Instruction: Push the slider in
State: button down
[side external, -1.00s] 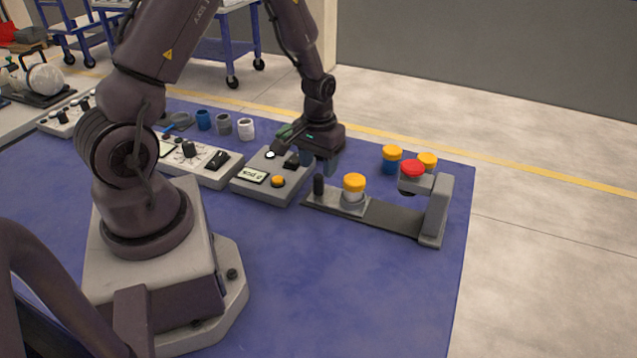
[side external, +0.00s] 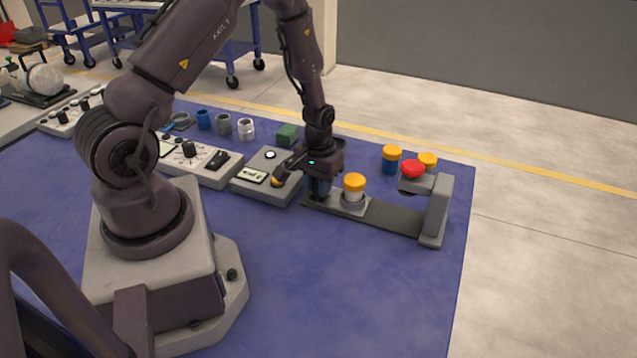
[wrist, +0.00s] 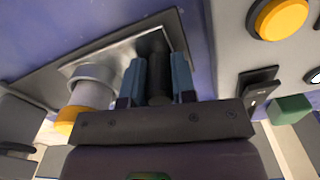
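The slider (side external: 350,206) is a light plate at the left end of a dark rail (side external: 393,218). It carries a grey-white pipe piece with a yellow cap (side external: 354,183), upright. Its black post handle shows in the wrist view (wrist: 158,72). My gripper (side external: 320,187) is lowered over that handle, and its blue fingers flank the post in the wrist view (wrist: 158,82). I cannot tell whether they press on it. A grey bracket (side external: 436,210) with a red cap (side external: 413,169) stands at the rail's right end, away from the slider.
A grey control box (side external: 262,178) with an orange button (wrist: 283,18) is close left of my gripper. A green block (side external: 288,134) lies behind it. Yellow-capped pieces (side external: 391,158) stand behind the rail. The blue table in front is clear.

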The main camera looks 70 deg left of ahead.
aim_at(351, 192)
jog(key=w+d, duration=0.5)
jog(key=shift+w+d, duration=0.25)
jog(key=c, duration=0.9)
grip_release()
jog(key=shift+r, duration=0.1)
notch_tip(351, 192, up, 13)
jog(key=shift+f, duration=0.1)
